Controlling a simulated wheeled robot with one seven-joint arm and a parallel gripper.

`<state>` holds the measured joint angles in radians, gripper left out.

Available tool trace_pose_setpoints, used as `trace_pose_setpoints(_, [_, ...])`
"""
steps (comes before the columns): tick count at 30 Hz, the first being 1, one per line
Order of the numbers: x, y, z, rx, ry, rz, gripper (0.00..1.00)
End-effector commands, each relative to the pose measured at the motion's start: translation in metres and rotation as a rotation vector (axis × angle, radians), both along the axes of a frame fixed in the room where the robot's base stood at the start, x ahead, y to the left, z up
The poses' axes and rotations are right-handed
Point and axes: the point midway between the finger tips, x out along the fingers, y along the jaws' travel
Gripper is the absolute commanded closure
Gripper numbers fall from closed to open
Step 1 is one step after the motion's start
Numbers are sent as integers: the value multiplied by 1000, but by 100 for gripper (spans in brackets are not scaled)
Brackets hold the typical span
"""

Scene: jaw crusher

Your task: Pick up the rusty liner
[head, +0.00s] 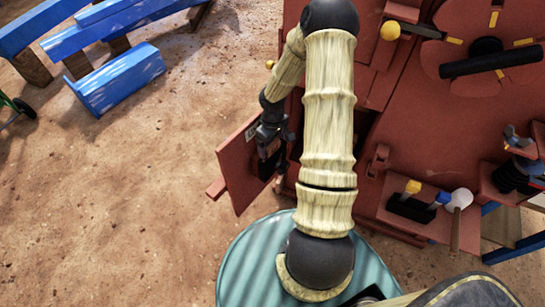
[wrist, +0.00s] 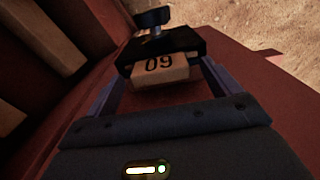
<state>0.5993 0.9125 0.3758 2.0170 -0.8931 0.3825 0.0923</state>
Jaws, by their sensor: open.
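My gripper (wrist: 160,72) is open in the wrist view. I cannot pick out the rusty liner for sure; tan-brown slabs (wrist: 50,38) show inside a dark red frame at the left of the wrist view.
The large red crusher (head: 410,130) fills the right of the head view. A red ledge (head: 425,228) holds tools with yellow, blue and white ends. Blue beams (head: 118,78) lie at upper left. Sandy ground at left is mostly clear.

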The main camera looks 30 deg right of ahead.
Motion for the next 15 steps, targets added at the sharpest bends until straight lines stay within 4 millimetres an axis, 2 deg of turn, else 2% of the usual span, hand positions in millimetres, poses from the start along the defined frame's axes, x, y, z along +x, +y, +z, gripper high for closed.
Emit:
trace_pose_setpoints(8, [0, 0, 0, 0, 0, 0, 11])
trace_pose_setpoints(15, [0, 0, 0, 0, 0, 0, 58])
